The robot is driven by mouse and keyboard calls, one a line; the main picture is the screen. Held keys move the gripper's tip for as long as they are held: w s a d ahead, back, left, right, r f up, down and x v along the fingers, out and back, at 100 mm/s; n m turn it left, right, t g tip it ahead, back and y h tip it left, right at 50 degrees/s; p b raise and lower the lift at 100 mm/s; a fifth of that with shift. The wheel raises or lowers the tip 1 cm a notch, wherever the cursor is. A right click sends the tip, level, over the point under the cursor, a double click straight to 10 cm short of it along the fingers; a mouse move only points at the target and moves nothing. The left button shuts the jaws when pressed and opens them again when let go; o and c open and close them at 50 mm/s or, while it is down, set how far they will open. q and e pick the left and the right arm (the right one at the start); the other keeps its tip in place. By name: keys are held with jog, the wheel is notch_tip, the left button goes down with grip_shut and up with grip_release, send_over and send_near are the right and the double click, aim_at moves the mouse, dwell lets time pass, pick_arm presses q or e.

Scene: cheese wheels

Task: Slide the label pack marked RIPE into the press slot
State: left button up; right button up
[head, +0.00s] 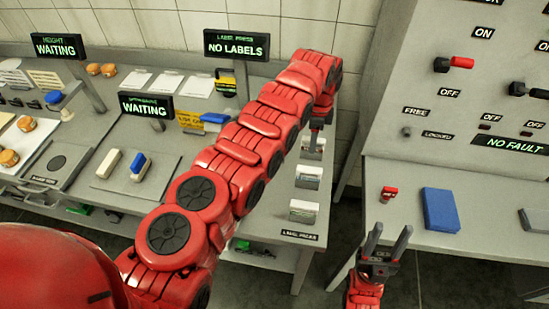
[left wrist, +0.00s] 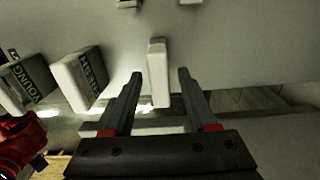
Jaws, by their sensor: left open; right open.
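Three white label packs stand in a row on the bench's right end: near (head: 302,212), middle (head: 308,178) and far (head: 312,148). Their print is too small to read in the head view. My left gripper (head: 318,122) is at the far pack. In the left wrist view, its open fingers (left wrist: 160,76) lie either side of a narrow white pack (left wrist: 158,70), with gaps showing; its marking is hidden. A pack marked YOUNG (left wrist: 28,84) and another whose word is hard to read (left wrist: 80,80) stand to the left. My right gripper (head: 391,230) is open and empty. I cannot make out the press slot.
The label press sign (head: 237,45) reads NO LABELS. My left arm crosses the bench and hides part of it. A grey control console (head: 465,180) stands to the right with a blue block (head: 440,210) and levers. A gap separates bench and console.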

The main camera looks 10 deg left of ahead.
pick_arm(q)
jog(key=shift+f+b, duration=0.3)
dwell(0.4)
grip_shut()
dwell(0.3)
